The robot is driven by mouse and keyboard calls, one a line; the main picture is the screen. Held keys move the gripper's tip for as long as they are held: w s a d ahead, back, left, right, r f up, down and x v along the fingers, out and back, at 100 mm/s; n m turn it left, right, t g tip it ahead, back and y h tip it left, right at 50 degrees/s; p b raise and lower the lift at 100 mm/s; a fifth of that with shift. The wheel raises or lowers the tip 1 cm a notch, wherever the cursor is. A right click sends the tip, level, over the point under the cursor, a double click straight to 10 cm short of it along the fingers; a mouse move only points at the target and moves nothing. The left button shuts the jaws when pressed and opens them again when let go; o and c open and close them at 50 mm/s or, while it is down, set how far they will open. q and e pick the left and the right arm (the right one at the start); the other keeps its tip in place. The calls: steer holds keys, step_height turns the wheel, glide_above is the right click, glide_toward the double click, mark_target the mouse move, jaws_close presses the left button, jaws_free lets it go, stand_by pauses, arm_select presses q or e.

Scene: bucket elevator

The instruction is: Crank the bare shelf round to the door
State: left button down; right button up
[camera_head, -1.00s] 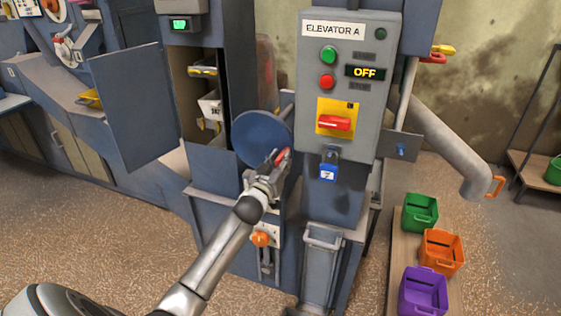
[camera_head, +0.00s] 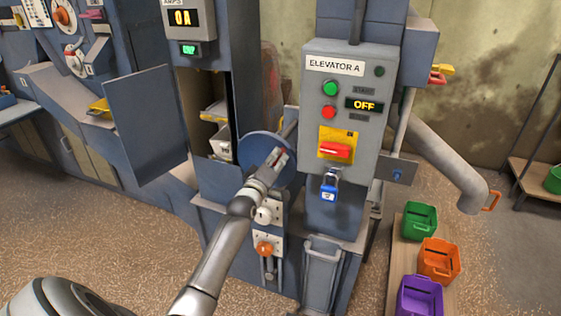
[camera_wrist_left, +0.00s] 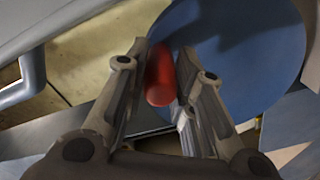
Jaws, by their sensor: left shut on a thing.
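The blue crank disc (camera_head: 252,143) stands at the side of the elevator housing, beside the open hatch. Its red handle (camera_wrist_left: 160,75) lies between the fingers of my left gripper (camera_head: 277,160), which is shut on it. In the left wrist view, my gripper's fingers (camera_wrist_left: 158,88) flank the handle, with the disc (camera_wrist_left: 250,45) behind. The hatch door (camera_head: 150,125) hangs open to the left. Inside the opening are a white, yellow-edged bucket (camera_head: 214,112) and a white bucket (camera_head: 221,147) below it. I cannot make out a bare shelf. My right gripper is out of view.
The grey control box (camera_head: 345,110) reads OFF, and a blue padlock (camera_head: 328,192) hangs below its red switch (camera_head: 335,150). An orange knob (camera_head: 264,249) sits below the crank. Green (camera_head: 419,222), orange (camera_head: 439,260) and purple (camera_head: 420,297) bins stand at right.

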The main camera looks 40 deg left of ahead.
arm_select(q)
steer(key=s+a+r+n+p, duration=0.1)
steer(key=a+r+n, duration=0.2)
steer(key=a+n, duration=0.3)
steer(key=shift+s+a+n, duration=0.2)
steer(key=shift+s+n, duration=0.1)
steer(key=shift+n, duration=1.1)
steer(key=c, duration=1.3)
jaws_free()
steer(key=shift+o, duration=0.6)
steer(key=shift+s+d+f, duration=0.1)
steer(key=shift+s+f, duration=0.05)
steer(key=v, duration=1.1)
steer(key=shift+s+d, duration=0.25)
steer(key=shift+s, duration=0.1)
